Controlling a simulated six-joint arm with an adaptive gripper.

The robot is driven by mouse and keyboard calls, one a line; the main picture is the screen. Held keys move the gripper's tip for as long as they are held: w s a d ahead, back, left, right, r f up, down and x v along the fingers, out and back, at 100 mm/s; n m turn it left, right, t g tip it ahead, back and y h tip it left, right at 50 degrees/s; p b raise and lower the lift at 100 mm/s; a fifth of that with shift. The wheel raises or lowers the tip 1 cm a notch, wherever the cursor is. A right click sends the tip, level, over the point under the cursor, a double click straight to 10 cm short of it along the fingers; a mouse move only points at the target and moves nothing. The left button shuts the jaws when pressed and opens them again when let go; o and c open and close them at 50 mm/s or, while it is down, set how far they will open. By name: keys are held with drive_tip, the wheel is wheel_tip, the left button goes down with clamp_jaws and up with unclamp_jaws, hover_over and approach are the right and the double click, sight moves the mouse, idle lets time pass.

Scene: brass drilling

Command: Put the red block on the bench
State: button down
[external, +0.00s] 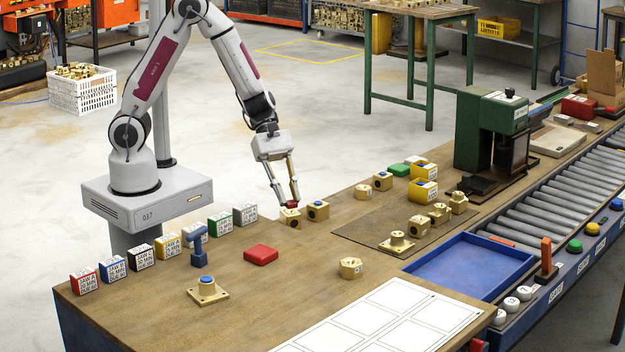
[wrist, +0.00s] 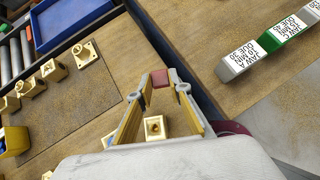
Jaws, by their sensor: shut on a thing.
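My gripper (external: 287,203) reaches down over the back edge of the bench (external: 330,300). It is shut on a small red block (external: 292,205), held at the fingertips. In the wrist view, the red block (wrist: 160,78) shows between the tips of my gripper (wrist: 165,85). In the external view a brass block (external: 290,218) stands right below the held block. I cannot tell whether they touch. Another red block (external: 260,255), flat and larger, lies on the bench left of and nearer than my gripper.
A second brass block (external: 318,211) stands close right of the fingers. Labelled blocks (external: 194,234) line the left back edge. A blue post (external: 198,250), a flanged brass part (external: 208,293) and a blue tray (external: 470,268) stand around. Bare bench lies in front.

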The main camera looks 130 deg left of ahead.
hover_over(287, 224)
drive_tip(key=w+d, duration=0.2)
drive_tip(key=w, duration=0.1)
drive_tip(key=shift+s+d+f, duration=0.1)
drive_tip(key=shift+f, duration=1.25)
drive_tip(key=shift+s+d+f, duration=0.1)
drive_tip(key=shift+f, duration=1.2)
drive_tip(key=shift+f, duration=2.1)
drive_tip(key=shift+f, duration=0.1)
drive_tip(key=c, duration=1.8)
unclamp_jaws()
drive_tip(key=shift+c, duration=0.2)
drive_tip(key=shift+s+a+r, duration=0.1)
drive_tip(key=shift+s+r, duration=0.05)
drive_tip(key=shift+r, duration=0.2)
drive_tip(key=v, duration=1.1)
drive_tip(key=shift+r, duration=0.2)
